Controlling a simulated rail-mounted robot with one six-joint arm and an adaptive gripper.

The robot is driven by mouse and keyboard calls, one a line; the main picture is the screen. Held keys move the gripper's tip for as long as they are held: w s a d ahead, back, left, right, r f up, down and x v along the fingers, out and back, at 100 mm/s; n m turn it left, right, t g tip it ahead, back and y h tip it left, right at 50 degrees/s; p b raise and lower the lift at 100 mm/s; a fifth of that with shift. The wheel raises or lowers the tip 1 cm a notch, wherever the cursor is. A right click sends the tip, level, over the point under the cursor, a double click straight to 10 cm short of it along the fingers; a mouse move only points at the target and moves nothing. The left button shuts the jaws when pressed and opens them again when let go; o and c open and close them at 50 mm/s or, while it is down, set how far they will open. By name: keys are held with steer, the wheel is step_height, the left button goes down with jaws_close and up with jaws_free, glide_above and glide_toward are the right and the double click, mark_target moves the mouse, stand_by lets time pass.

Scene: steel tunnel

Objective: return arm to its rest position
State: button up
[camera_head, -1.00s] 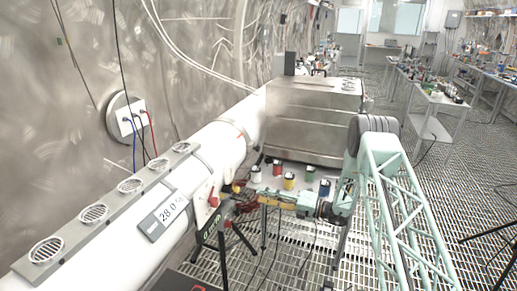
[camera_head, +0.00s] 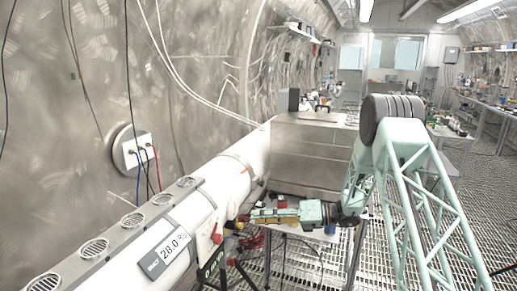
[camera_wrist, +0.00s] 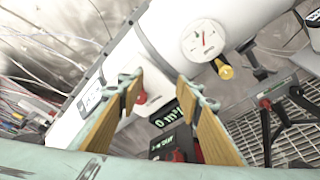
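My arm reaches leftward from its lattice link (camera_head: 425,205) in the head view, with my gripper (camera_head: 243,217) level in front of the white pipe (camera_head: 232,172). In the wrist view, the two wood-coloured fingers of my gripper (camera_wrist: 158,88) stand apart with nothing held between them. Beyond the fingers are the pipe (camera_wrist: 150,45), a red handle (camera_wrist: 141,97) and a dark box with a green digital readout (camera_wrist: 172,148). The red handle (camera_head: 216,234) also shows left of my gripper in the head view; I cannot tell the exact gap.
A steel box (camera_head: 305,155) stands behind my gripper. A small table with coloured cups is partly hidden behind my arm; a blue cup (camera_head: 330,229) shows. Grated floor (camera_head: 480,225) lies open at the right.

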steer(key=s+d+r+n+g+h, duration=0.15)
steer(key=s+r+n+h, duration=0.25)
steer(key=s+r+n, duration=0.65)
steer(key=s+r+n+g+h, duration=0.3)
steer(key=s+r+n, duration=0.2)
steer(key=s+r, duration=1.05)
steer(key=s+d+n+t+h, duration=0.2)
steer(key=s+d+n, duration=0.3)
steer(key=s, duration=0.6)
steer(key=s+d+r+n+t+h+b, duration=0.1)
steer(key=s+d+n+t+h, duration=0.1)
steer(key=s+d+n+h, duration=0.2)
steer(key=s+d+n+t+h, duration=0.2)
steer(key=s+d+n, duration=0.4)
steer(key=s, duration=1.3)
steer(key=shift+s+d+r+h+b, duration=0.3)
steer(key=shift+d+h, duration=0.2)
steer(key=shift+d, duration=1.35)
steer(key=shift+f, duration=0.2)
